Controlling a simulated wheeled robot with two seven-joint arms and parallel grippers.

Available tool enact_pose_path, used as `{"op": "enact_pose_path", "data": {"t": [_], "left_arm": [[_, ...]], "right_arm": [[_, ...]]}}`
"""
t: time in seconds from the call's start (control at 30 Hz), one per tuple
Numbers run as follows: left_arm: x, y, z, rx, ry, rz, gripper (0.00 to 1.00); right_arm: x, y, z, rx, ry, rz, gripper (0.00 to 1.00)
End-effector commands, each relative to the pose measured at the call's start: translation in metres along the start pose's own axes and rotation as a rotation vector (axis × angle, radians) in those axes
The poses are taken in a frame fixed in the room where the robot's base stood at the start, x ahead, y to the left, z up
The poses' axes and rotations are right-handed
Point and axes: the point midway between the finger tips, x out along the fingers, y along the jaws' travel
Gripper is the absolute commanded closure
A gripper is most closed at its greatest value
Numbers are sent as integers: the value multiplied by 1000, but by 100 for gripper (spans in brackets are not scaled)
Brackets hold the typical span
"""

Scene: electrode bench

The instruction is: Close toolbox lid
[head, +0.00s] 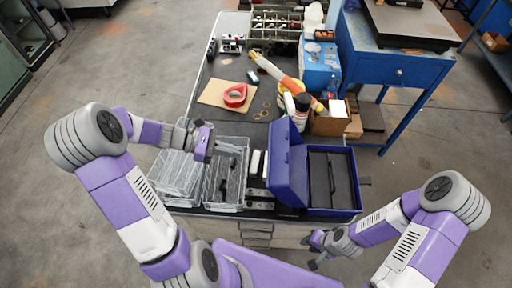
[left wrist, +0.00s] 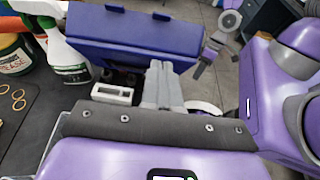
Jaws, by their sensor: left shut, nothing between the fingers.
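The blue toolbox (head: 358,190) stands at the front right of the bench, its dark tray inside exposed. Its blue lid (head: 287,160) is open and stands up along the box's left side. The lid also fills the upper middle of the left wrist view (left wrist: 125,38). My left gripper (head: 236,148) is shut and empty, to the left of the lid above the clear trays. Its closed fingers (left wrist: 160,80) point toward the lid in the left wrist view; contact cannot be told. My right gripper (head: 312,252) is open and empty, low in front of the bench's front edge.
Clear trays (head: 182,176) lie left of the lid, with small dark and white parts between. Bottles (head: 300,110), a brown box (head: 328,122) and an orange-white tool (head: 280,75) stand behind the toolbox. Red tape (head: 235,95) lies on a tan board. A blue table (head: 385,68) adjoins at right.

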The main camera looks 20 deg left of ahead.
Motion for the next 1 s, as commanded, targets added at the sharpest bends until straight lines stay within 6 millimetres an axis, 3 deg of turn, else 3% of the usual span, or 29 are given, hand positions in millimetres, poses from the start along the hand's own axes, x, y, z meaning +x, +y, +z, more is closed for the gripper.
{"op": "enact_pose_path", "data": {"t": [0.47,0.7,1.0], "left_arm": [[97,-3,-2,0,0,-10,100],[117,-2,23,3,2,-6,100],[121,-2,27,2,3,-5,100]], "right_arm": [[10,4,0,0,0,0,67],[7,2,0,0,0,0,67],[7,2,0,0,0,0,67]]}}
